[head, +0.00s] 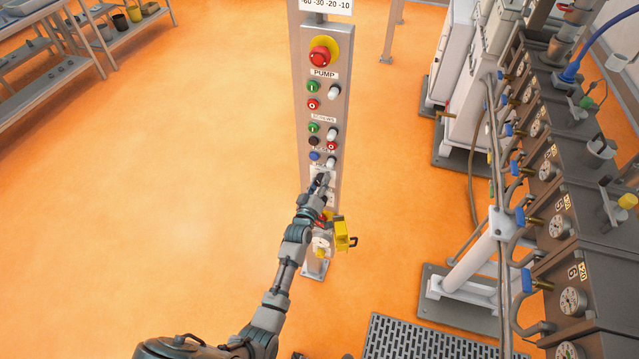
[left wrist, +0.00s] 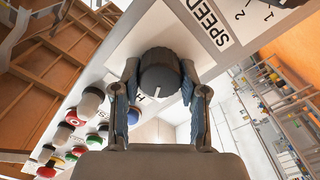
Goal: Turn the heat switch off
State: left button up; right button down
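The black round knob (left wrist: 160,75) is the switch at my left gripper, on the white panel face. It has a short white mark on its rim, pointing towards the bottom of the left wrist view. The label beside it is mostly hidden; only an "H" shows. The fingers of my left gripper (left wrist: 160,88) stand on both sides of the knob, very close to it. Whether they press on it cannot be seen. In the head view my left gripper (head: 320,183) is at the lower part of the control post (head: 342,100) and covers the knob. My right gripper is not in view.
Above are the red emergency button (head: 321,52) and several coloured push buttons. A yellow part (head: 341,236) hangs low by the post. Machinery with gauges (head: 560,225) stands at the right. A shelf rack (head: 120,35) is at the upper left. The orange floor between is clear.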

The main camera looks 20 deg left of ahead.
pick_arm(q)
jog(key=o, duration=0.4)
jog(key=shift+d+f, duration=0.1)
jog(key=shift+f, duration=0.35)
jog(key=shift+o, duration=0.2)
jog(key=shift+w+r, duration=0.1)
jog(key=shift+w, duration=0.05)
jog(key=shift+r, duration=0.1)
jog(key=s, duration=1.2)
jog(key=shift+a, duration=0.2)
